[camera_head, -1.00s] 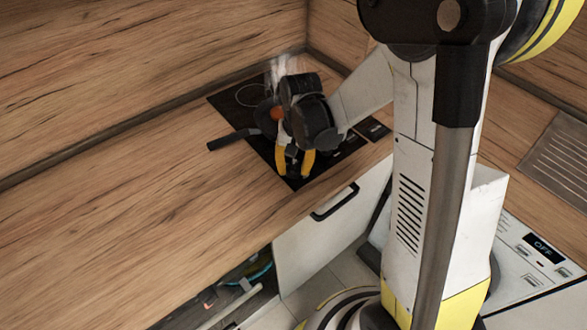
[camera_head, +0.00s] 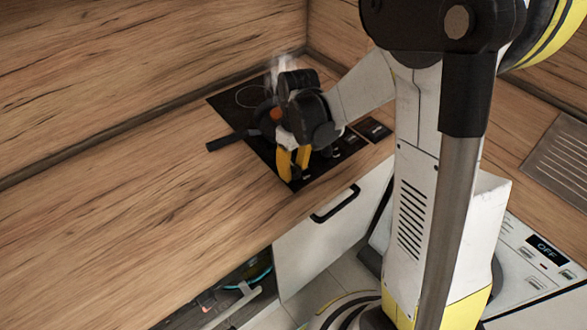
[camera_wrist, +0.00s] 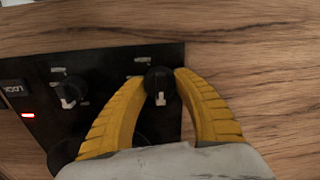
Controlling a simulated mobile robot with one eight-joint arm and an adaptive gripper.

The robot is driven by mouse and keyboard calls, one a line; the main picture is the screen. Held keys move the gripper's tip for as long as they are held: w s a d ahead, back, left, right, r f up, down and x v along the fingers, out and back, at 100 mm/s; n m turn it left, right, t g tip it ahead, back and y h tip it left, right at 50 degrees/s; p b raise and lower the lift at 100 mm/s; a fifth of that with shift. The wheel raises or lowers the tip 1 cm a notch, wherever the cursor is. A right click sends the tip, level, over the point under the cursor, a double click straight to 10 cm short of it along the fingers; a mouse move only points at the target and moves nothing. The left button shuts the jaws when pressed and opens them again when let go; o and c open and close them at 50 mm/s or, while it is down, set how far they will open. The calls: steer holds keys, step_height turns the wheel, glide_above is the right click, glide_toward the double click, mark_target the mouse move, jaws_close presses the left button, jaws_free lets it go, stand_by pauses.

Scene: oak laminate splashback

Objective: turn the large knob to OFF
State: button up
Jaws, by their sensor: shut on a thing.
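The large knob (camera_wrist: 159,84) is black, on the black hob panel (camera_wrist: 110,60) in the wrist view. A pale pointer mark is at its lower side in that view; the lettering around it is too small to read. My gripper (camera_wrist: 164,74) has yellow fingers, one on each side of this knob, and is shut on it. In the head view my gripper (camera_head: 292,178) points down at the hob's front corner, and the knob is hidden there. Another black knob (camera_wrist: 71,92) with a pale pointer stands to its left in the wrist view.
A dark pan with a long handle (camera_head: 228,141) sits on the hob, left of my gripper, with steam (camera_head: 283,65) behind. More controls (camera_head: 348,140) lie to the right. A red light (camera_wrist: 27,115) glows on the panel. The wooden counter (camera_head: 130,215) is clear at left.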

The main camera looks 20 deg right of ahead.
steer(key=shift+n, duration=0.4)
steer(key=o, duration=1.2)
steer(key=r, duration=1.2)
steer(key=shift+w+d, duration=0.2)
steer(key=shift+d, duration=0.1)
steer(key=s+r+m+t, duration=0.1)
steer(key=s+m+t, duration=0.1)
steer(key=s, duration=0.2)
steer(key=s+r+m+t, duration=0.2)
steer(key=s+t, duration=0.1)
steer(key=s, duration=0.1)
steer(key=s+r+m+t, duration=0.1)
steer(key=s+m+t, duration=0.1)
steer(key=s, duration=0.3)
steer(key=shift+a+r+h, duration=0.3)
steer(key=shift+a, duration=0.05)
